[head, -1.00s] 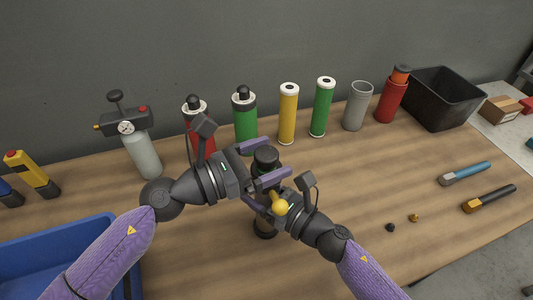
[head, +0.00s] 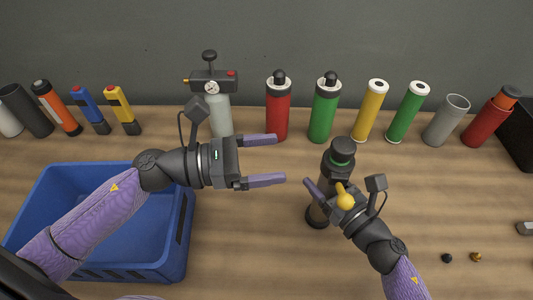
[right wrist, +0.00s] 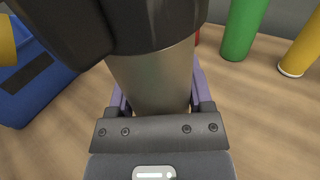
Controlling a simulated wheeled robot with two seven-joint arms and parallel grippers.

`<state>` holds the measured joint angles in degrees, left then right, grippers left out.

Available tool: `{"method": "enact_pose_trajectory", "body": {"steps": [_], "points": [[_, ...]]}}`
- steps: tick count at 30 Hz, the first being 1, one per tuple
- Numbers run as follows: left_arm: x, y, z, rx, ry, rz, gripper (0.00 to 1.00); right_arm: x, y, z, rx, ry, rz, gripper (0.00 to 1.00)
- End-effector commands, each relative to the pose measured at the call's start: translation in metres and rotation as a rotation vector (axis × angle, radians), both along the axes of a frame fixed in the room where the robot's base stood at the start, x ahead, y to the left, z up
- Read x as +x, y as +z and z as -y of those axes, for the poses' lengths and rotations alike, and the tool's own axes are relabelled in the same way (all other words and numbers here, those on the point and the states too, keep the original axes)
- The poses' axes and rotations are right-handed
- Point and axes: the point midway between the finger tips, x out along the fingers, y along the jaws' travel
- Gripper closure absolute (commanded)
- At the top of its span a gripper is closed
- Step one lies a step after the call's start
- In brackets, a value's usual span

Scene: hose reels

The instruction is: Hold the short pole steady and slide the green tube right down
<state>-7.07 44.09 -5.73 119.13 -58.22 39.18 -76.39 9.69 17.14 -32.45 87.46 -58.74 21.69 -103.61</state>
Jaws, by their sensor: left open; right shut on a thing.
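My right gripper (head: 328,190) is shut on a dark upright pole-like cylinder (head: 342,150) standing on the table. A thin green band shows under its black cap; the green part inside is mostly hidden. In the right wrist view its grey metal body (right wrist: 155,80) sits between the purple fingers, below a wider black section. My left gripper (head: 264,160) is open and empty, to the left of the cylinder and apart from it. A green tube with white cap (head: 408,112) and a green cylinder with black knob (head: 324,112) stand at the back.
A blue crate (head: 180,245) stands at the left. A red cylinder (head: 277,110), yellow tube (head: 370,112), grey cup (head: 445,122) and pump bottle (head: 219,120) stand along the wall. Small black and brass pieces lie at the right. Table between the grippers is clear.

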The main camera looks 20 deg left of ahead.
Motion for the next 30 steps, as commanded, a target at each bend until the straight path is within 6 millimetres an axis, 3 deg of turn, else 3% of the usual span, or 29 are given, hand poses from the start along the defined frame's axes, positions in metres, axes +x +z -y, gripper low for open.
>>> {"method": "enact_pose_trajectory", "body": {"steps": [8, 9, 13, 22, 30], "points": [[0.0, 0.0, 0.0, 0.0, 0.0, 0.0, 0.08, 0.0, 0.0, 0.0, 0.0, 0.0, 0.0, 1.0], [0.0, 0.0, 0.0, 0.0, 0.0, 0.0, 0.08, 0.0, 0.0, 0.0, 0.0, 0.0, 0.0, 0.3], [0.0, 0.0, 0.0, 0.0, 0.0, 0.0, 0.08, 0.0, 0.0, 0.0, 0.0, 0.0, 0.0, 0.03], [0.0, 0.0, 0.0, 0.0, 0.0, 0.0, 0.08, -0.004, -0.001, 0.005, -0.001, 0.0, -0.002, 0.0], [0.0, 0.0, 0.0, 0.0, 0.0, 0.0, 0.08, -0.048, -0.002, 0.06, -0.002, -0.002, -0.005, 0.0]]}}
